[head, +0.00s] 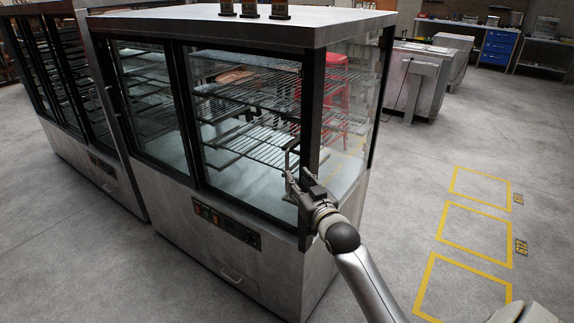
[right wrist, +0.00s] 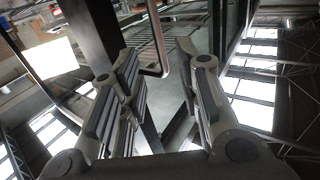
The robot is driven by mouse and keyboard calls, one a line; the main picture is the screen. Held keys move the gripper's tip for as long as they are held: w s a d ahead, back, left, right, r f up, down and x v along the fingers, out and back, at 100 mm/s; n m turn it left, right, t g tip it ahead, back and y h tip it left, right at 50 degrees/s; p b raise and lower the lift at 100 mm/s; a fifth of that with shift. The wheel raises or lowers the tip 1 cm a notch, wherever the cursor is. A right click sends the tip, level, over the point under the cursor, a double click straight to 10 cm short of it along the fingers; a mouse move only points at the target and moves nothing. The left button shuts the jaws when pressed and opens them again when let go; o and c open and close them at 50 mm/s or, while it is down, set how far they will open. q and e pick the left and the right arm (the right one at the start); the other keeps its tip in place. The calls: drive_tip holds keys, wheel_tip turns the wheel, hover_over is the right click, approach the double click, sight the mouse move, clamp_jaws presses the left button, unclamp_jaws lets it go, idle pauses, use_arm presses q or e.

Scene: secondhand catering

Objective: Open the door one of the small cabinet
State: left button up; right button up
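The small cabinet (head: 225,245) is a glass-fronted display case with a grey metal base and dark door frames. Its right glass door (head: 240,170) looks shut, with wire shelves behind it. A thin metal handle (head: 289,158) stands near that door's right edge. My right gripper (head: 296,183) is at the handle, by the cabinet's front right corner. In the right wrist view, the fingers (right wrist: 158,55) are spread apart, and the bent handle bar (right wrist: 156,70) shows between them. I cannot tell whether they touch it. My left gripper is not in view.
A second glass cabinet (head: 80,150) stands close on the left. Small dark items (head: 252,9) sit on top of the small cabinet. A red stool (head: 336,95) shows through its glass. The floor on the right, with yellow outlined boxes (head: 475,233), is clear.

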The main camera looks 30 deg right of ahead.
sight(288, 166)
drive_tip(key=w, duration=0.3)
drive_tip(key=w+d, duration=0.1)
drive_tip(key=w, duration=0.4)
drive_tip(key=shift+w+d+p, duration=0.35)
drive_tip(key=shift+p, duration=0.05)
clamp_jaws()
